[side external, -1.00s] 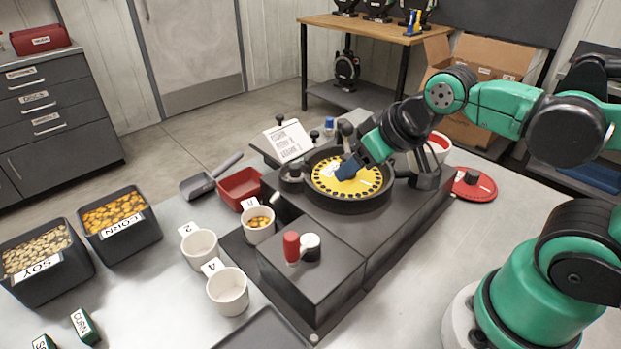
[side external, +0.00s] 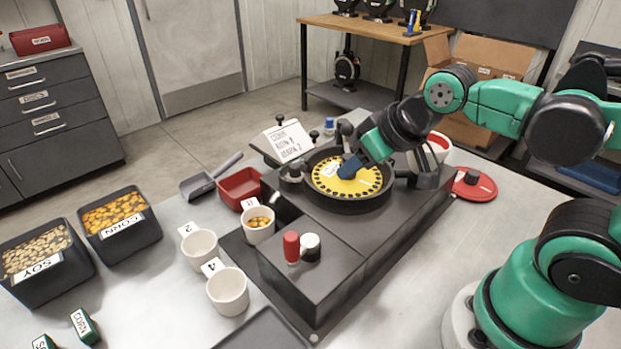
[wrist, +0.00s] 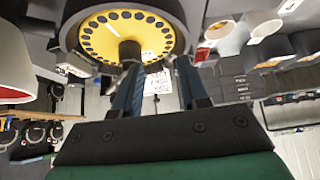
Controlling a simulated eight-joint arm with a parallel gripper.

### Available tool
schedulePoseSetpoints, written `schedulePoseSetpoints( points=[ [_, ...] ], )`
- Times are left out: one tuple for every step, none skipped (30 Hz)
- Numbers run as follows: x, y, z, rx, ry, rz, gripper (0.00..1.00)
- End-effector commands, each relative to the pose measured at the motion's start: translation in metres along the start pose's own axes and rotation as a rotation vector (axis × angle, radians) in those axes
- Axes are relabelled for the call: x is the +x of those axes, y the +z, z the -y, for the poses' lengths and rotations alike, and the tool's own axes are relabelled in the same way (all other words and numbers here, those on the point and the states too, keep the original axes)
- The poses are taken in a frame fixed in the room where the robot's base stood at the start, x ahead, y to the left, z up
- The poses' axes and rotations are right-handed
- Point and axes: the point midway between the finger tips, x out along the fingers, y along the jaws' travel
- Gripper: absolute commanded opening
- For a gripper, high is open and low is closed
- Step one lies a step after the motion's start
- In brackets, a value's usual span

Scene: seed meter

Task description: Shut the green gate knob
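I cannot make out a green gate knob in either view. The seed meter is a dark housing with a yellow seed disc (side external: 330,184) in a round black bowl. A black centre knob (wrist: 130,50) stands on the disc in the wrist view. My gripper (side external: 349,168) has blue fingers and is low over the disc, by its centre. In the wrist view its two fingers (wrist: 157,66) are apart with nothing seen between them; the left one is close to the centre knob. Contact cannot be told. The fingers and wrist hide part of the disc and the housing behind.
A red knob (side external: 291,246) and a white-and-black knob (side external: 310,246) stand on the front block. A cup of corn (side external: 259,226), empty white cups (side external: 228,290) and a red tray (side external: 239,187) are at the left. A red lid (side external: 474,185) lies at the right.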

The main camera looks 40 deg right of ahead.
Motion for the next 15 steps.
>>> schedulePoseSetpoints(
  points=[
    [-0.002,-0.001,0.000,0.000,0.000,0.000,0.21],
    [-0.003,-0.003,0.000,0.000,0.000,0.000,0.13],
    [-0.007,-0.005,0.000,0.000,0.000,0.000,0.01],
    [-0.010,-0.008,0.000,0.000,0.000,0.000,0.00],
    [-0.015,-0.011,0.000,0.000,0.000,0.000,0.00],
    [-0.022,-0.016,0.000,0.000,0.000,0.000,0.00],
    [-0.029,-0.020,0.000,0.000,0.000,0.000,0.00],
    [-0.034,-0.025,0.000,0.000,0.000,0.000,0.00],
    [-0.043,-0.031,0.000,0.000,0.000,0.000,0.00],
    [-0.050,-0.035,0.000,0.000,0.000,0.000,0.00],
    [-0.056,-0.040,0.000,0.000,0.000,0.000,0.00],
    [-0.064,-0.046,0.000,0.000,0.000,0.000,0.00],
    [-0.071,-0.051,0.000,0.000,0.000,0.000,0.00],
    [-0.077,-0.055,0.000,0.000,0.000,0.000,0.00],
    [-0.086,-0.061,0.000,0.000,0.000,0.000,0.00]
  ],
)
